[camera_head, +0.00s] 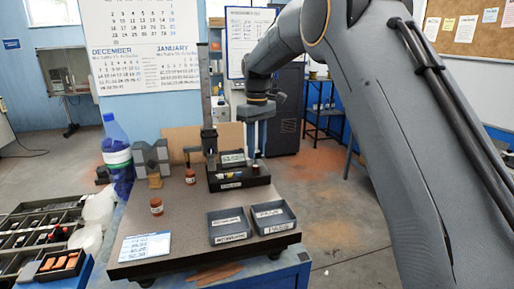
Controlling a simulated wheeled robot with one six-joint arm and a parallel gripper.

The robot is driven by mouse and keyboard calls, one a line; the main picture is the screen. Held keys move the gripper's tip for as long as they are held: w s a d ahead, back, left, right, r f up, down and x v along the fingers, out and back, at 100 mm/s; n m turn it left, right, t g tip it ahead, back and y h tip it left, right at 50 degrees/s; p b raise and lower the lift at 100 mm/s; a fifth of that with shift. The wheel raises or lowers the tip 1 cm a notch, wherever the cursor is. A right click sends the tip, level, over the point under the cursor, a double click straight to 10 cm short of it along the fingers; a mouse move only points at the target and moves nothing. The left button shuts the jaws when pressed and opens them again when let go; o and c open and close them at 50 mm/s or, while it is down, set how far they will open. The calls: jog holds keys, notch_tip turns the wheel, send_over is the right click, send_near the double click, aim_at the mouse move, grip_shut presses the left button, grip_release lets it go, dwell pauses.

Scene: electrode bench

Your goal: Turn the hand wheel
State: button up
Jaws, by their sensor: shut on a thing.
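A measuring stand with a tall grey column (207,100) and a black base (240,181) stands at the back right of the dark bench plate. A small pale and reddish part, which I take as the hand wheel (255,170), shows at the right of the base. My gripper (256,154) points straight down over this part, its fingers close together and shut on it. The fingertips and most of the wheel are too small to make out, so I cannot tell how far the wheel is turned.
Two grey trays (267,230) with labels lie at the front right of the dark plate (188,222). A blue bottle (116,155) stands beside the plate.

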jog(key=m, duration=0.7)
jog(key=shift+r, duration=0.1)
jog(key=m+p, duration=0.1)
jog(key=m, duration=0.5)
jog(key=shift+a+m, duration=0.1)
jog(key=shift+m, duration=0.2)
jog(key=m, duration=0.5)
jog(key=shift+r, duration=0.1)
jog(key=shift+w+a+m+p, duration=0.1)
jog(key=shift+m+p, duration=0.25)
jog(key=shift+m, duration=2.15)
jog(key=shift+t, duration=0.3)
jog(key=o, duration=1)
jog(key=shift+c, duration=0.2)
jog(key=shift+o, duration=0.5)
